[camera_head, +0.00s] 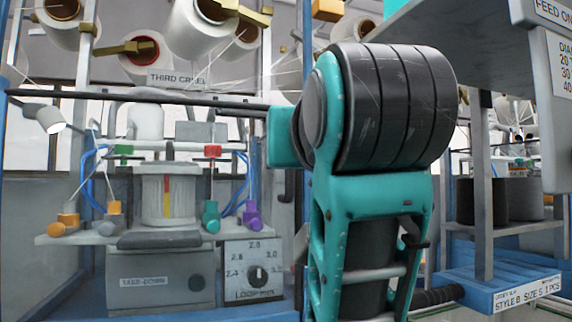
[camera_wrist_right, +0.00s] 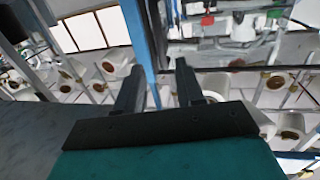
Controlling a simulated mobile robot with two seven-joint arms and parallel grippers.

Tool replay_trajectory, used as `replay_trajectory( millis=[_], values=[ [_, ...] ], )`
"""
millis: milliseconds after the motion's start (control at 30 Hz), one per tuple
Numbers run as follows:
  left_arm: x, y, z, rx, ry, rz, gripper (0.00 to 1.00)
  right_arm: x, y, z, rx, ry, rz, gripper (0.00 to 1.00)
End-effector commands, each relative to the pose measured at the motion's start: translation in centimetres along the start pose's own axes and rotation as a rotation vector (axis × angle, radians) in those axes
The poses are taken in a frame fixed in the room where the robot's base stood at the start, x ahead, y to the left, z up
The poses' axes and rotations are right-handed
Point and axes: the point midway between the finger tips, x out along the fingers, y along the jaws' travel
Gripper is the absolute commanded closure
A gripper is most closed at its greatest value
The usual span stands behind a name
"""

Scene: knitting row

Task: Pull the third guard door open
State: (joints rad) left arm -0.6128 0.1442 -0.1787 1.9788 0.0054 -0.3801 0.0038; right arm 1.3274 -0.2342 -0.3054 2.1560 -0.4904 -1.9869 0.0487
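The third machine, under the "THIRD CREEL" sign (camera_head: 177,79), stands left of centre in the head view. A long dark bar (camera_head: 140,98) crosses in front of it; I cannot tell whether it belongs to the guard door. No clear door panel or handle can be made out. My teal and black arm (camera_head: 370,195) covers the middle right, hiding what lies behind it. My right gripper (camera_wrist_right: 160,78) shows in the right wrist view with its two dark fingers apart and nothing held. A blue post (camera_wrist_right: 139,45) shows beyond the fingers. My left gripper is out of view.
The machine has a pale cylinder (camera_head: 155,198), a take-down box (camera_head: 160,282) and a loop dial (camera_head: 257,276). Yarn cones (camera_head: 200,25) hang above. A grey shelf (camera_head: 455,32) juts in at upper right, above a blue ledge (camera_head: 500,285) with a style label.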

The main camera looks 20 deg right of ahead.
Motion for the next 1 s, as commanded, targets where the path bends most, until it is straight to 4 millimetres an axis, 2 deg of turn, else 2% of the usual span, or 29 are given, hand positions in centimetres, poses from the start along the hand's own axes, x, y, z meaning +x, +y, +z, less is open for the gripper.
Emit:
replay_trajectory(
  millis=[100, 267, 367, 700, 833, 1000],
  values=[
    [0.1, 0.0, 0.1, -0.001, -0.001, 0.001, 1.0, -0.3, 0.1, -0.4, 0.005, 0.007, 0.003, 0.62],
    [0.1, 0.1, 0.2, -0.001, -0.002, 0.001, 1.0, 1.1, 0.2, -0.4, 0.002, 0.006, 0.008, 0.62],
    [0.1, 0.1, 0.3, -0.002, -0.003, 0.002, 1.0, 2.5, 0.2, -0.4, 0.003, 0.002, 0.009, 0.62],
    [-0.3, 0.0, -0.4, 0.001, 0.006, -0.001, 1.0, 9.6, 0.2, -0.4, 0.005, 0.0, 0.005, 0.62],
    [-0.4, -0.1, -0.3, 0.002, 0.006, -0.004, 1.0, 11.3, 0.1, -0.5, 0.007, 0.002, 0.004, 0.62],
    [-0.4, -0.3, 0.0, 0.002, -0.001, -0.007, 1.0, 12.3, 0.1, -0.5, 0.007, 0.004, 0.002, 0.62]
  ],
)
